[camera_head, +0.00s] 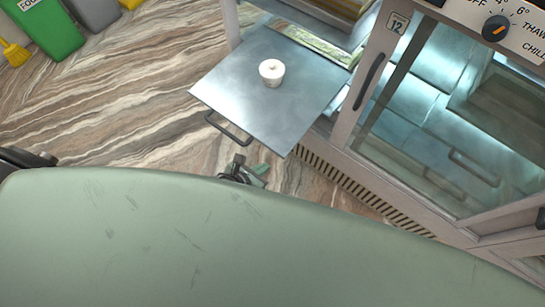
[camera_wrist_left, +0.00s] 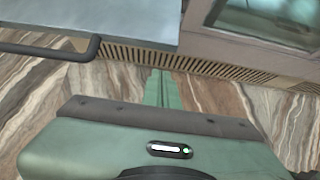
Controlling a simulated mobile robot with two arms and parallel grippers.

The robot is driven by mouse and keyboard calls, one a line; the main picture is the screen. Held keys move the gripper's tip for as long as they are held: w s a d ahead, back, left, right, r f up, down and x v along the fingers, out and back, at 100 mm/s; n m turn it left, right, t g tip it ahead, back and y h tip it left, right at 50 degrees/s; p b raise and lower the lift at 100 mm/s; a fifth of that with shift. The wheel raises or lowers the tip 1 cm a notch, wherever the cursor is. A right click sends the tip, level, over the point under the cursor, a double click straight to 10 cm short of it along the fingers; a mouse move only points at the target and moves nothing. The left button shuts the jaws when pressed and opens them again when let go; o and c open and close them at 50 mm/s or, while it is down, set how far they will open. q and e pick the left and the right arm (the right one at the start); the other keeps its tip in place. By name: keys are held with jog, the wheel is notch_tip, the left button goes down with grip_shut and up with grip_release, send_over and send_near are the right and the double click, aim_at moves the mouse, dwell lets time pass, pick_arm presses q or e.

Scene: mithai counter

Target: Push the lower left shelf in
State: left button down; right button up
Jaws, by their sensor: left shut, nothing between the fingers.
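The lower left shelf (camera_head: 245,95) is a flat grey metal sheet that sticks out of the cabinet. A dark bar handle (camera_head: 228,128) is on its front edge. In the left wrist view the shelf's edge (camera_wrist_left: 120,22) and its handle (camera_wrist_left: 60,50) show at the upper left. A small white cup (camera_head: 271,73) stands upright on the shelf. My left gripper (camera_head: 260,170) is low in front of the shelf, to the right of the handle and apart from it. Its green fingers (camera_wrist_left: 162,90) are shut and empty. My right gripper is not in view.
A glass door (camera_head: 430,110) with a dark handle (camera_head: 369,82) is right of the shelf. A vent grille (camera_head: 340,180) runs along the cabinet's base. Bins (camera_head: 45,30) stand at the far upper left. The patterned floor (camera_head: 130,110) left of the shelf is clear.

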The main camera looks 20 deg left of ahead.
pick_arm(q)
jog(key=w, duration=0.1)
jog(key=w+d, duration=0.1)
jog(key=w, duration=0.2)
jog(key=shift+w+d+f+p, duration=0.3)
jog(key=shift+d+f, duration=0.05)
jog(key=shift+f, duration=0.05)
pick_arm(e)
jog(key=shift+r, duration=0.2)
pick_arm(q)
jog(key=shift+w, duration=0.1)
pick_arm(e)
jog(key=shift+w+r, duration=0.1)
